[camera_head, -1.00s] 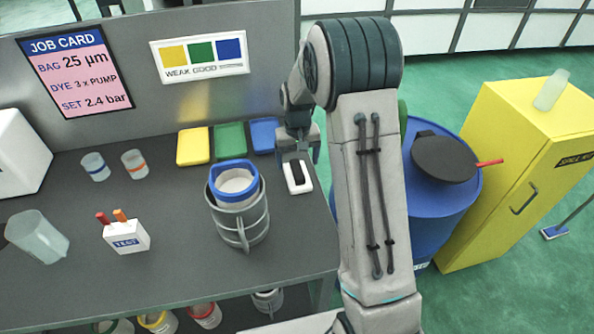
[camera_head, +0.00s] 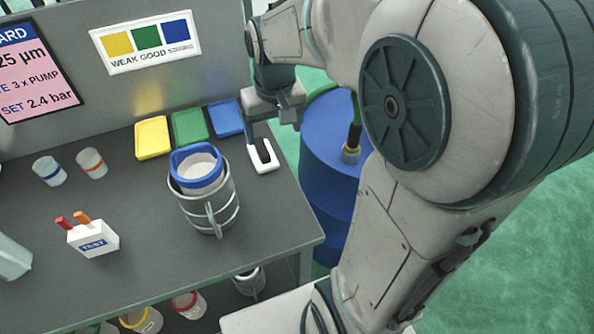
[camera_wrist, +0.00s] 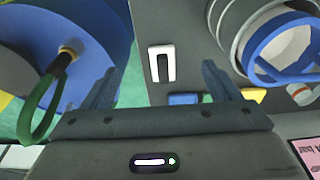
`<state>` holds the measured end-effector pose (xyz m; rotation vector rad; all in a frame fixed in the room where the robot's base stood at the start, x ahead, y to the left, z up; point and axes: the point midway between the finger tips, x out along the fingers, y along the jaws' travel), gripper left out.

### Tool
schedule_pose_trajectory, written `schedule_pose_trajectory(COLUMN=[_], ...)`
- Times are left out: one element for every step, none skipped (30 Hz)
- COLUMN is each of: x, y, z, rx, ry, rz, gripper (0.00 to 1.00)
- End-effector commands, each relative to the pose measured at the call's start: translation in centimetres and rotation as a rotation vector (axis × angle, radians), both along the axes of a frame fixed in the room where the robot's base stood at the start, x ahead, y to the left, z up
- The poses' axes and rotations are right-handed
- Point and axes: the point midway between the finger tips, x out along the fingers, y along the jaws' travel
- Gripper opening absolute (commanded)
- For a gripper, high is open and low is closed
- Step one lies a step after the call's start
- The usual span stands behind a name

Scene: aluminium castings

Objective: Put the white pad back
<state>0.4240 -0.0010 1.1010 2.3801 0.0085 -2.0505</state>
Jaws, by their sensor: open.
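A small white U-shaped piece (camera_head: 264,158) lies flat near the right edge of the bench, right of the blue-rimmed cup. It also shows in the wrist view (camera_wrist: 153,66), with a dark middle. It is the only flat white piece near my gripper; I cannot tell whether it is the pad or a holder. My gripper (camera_head: 274,112) is above and behind it at the bench edge. In the wrist view the fingers (camera_wrist: 160,84) are spread apart, with nothing between their tips. The white piece lies beyond them, untouched.
Yellow (camera_head: 152,138), green (camera_head: 190,126) and blue (camera_head: 226,118) trays stand along the back panel. A metal vessel (camera_head: 208,212) holds the blue-rimmed cup (camera_head: 196,163). A blue drum (camera_head: 325,165) stands right of the bench. A white test box (camera_head: 95,238) and two small cups are left.

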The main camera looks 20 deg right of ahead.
Motion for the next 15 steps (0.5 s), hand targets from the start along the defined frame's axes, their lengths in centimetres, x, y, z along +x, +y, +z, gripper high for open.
schedule_pose_trajectory(x=[-1.9,-3.0,-4.3,-5.3,-6.3,-7.5,-8.4,-9.2,-10.2,-10.8,-11.4,-12.1,-12.5,-12.8,-13.2], y=[0.0,0.0,0.0,0.0,0.0,0.0,0.0,0.0,0.0,0.0,0.0,0.0,0.0,0.1,0.2], z=[0.6,0.8,1.0,1.0,1.1,1.1,1.1,1.0,0.9,0.8,0.7,0.6,0.4,0.3,0.3], rx=[0.000,0.000,-0.001,-0.001,-0.001,-0.001,-0.002,-0.002,-0.002,-0.003,-0.003,-0.003,-0.004,-0.004,-0.004], ry=[-0.021,-0.030,-0.043,-0.052,-0.061,-0.073,-0.081,-0.090,-0.100,-0.106,-0.112,-0.118,-0.122,-0.125,-0.129], rz=[0.001,0.001,0.002,0.002,0.003,0.003,0.002,0.003,0.003,0.003,0.003,0.004,0.004,0.004,0.004], gripper=[0.83,0.83,0.83,0.83,0.83,0.83,0.83,0.83,0.83,0.83,0.83,0.83,0.83,0.83,0.83])
